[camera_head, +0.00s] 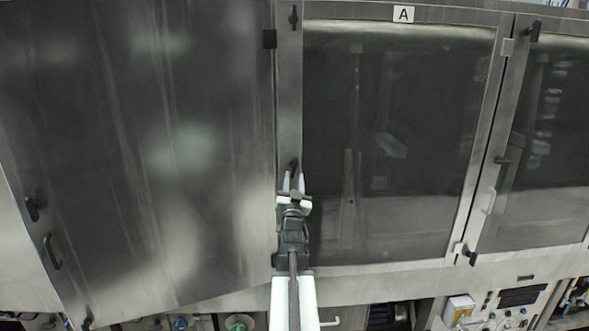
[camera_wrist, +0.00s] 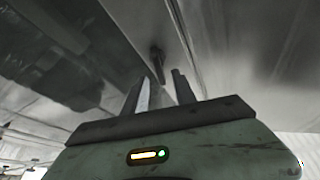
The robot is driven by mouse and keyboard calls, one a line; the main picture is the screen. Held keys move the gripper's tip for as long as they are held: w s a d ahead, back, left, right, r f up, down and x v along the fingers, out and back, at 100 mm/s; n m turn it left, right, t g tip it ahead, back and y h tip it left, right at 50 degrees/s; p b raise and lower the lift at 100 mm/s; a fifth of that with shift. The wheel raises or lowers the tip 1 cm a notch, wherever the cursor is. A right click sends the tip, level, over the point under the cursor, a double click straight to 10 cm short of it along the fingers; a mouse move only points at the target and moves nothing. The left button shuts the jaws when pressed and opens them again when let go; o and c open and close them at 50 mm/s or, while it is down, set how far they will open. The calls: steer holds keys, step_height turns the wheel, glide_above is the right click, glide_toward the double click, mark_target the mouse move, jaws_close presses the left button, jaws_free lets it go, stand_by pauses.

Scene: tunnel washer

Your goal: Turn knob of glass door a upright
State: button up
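Glass door A (camera_head: 400,130) is a large dark pane in a steel frame, shut, with an "A" label (camera_head: 403,14) above it. A small black knob (camera_head: 294,163) sits on the steel strip left of the pane, level with its lower half. It looks close to upright in the head view. In the wrist view the knob (camera_wrist: 157,62) is dark and elongated, just beyond the gap between the fingertips. My gripper (camera_head: 294,179) is just below the knob, its two fingers apart and nothing seen between them. The fingers also show in the wrist view (camera_wrist: 158,78). Contact with the knob cannot be told.
Another black knob (camera_head: 294,16) is higher on the same strip. A plain steel door (camera_head: 140,150) stands to the left, with a black handle (camera_head: 52,252). Another glass door (camera_head: 545,140) with black knobs is to the right. Valves and boxes line the bottom.

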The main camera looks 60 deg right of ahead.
mark_target(295, 170)
steer(key=p+x, duration=0.2)
steer(key=x, duration=0.4)
steer(key=shift+d, duration=0.2)
steer(key=shift+a, duration=0.1)
jaws_close()
steer(key=shift+n+t+y, duration=0.6)
steer(key=shift+n+t, duration=0.4)
steer(key=shift+n, duration=1.2)
steer(key=shift+r, duration=0.1)
jaws_free()
